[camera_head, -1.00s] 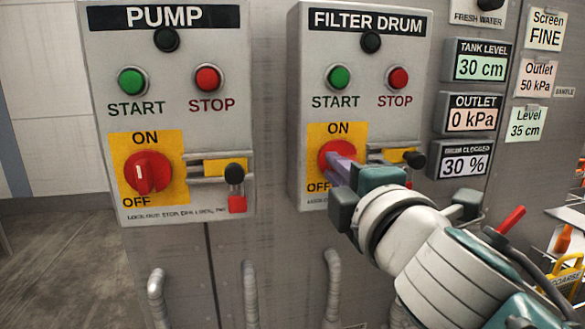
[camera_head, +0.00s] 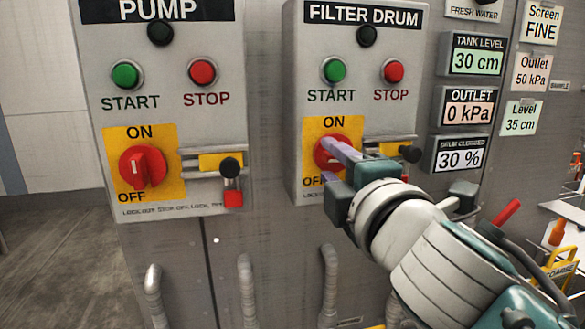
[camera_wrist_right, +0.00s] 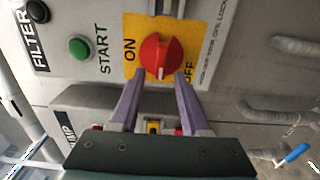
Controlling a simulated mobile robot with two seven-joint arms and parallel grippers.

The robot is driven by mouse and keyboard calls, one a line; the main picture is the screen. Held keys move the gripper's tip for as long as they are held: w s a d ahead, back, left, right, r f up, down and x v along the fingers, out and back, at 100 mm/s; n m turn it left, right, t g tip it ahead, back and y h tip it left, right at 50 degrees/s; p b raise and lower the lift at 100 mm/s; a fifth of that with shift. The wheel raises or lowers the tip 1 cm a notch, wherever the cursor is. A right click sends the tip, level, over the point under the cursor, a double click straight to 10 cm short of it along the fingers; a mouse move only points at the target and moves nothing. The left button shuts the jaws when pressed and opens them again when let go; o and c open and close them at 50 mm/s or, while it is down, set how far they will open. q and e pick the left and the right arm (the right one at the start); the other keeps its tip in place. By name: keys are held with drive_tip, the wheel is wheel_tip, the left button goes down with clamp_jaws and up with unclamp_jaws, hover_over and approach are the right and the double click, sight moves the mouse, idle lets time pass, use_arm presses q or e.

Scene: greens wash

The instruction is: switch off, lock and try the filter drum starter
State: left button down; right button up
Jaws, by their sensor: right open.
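The FILTER DRUM starter box (camera_head: 294,100) carries a green START button (camera_head: 334,71), a red STOP button (camera_head: 394,72) and a red rotary switch (camera_head: 322,153) on a yellow plate. My right gripper (camera_head: 331,163) is at this switch and partly covers it. In the right wrist view, the open fingers of the gripper (camera_wrist_right: 158,75) reach to either side of the lower edge of the red switch (camera_wrist_right: 159,52). Its white mark sits at the lower end of the grip, between ON and OFF there. A hasp slide with a black knob (camera_head: 411,153) is right of the switch, partly hidden.
The PUMP starter box (camera_head: 165,110) stands to the left, its red switch (camera_head: 143,167) with the mark toward OFF. A red padlock (camera_head: 232,198) hangs below its hasp knob. Display panels (camera_head: 461,104) are on the right. Pipes (camera_head: 246,285) rise below.

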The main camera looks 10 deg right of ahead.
drive_tip(key=s, duration=1)
drive_tip(key=shift+d+b, duration=0.15)
drive_tip(key=shift+b, duration=0.25)
drive_tip(key=shift+w, duration=0.1)
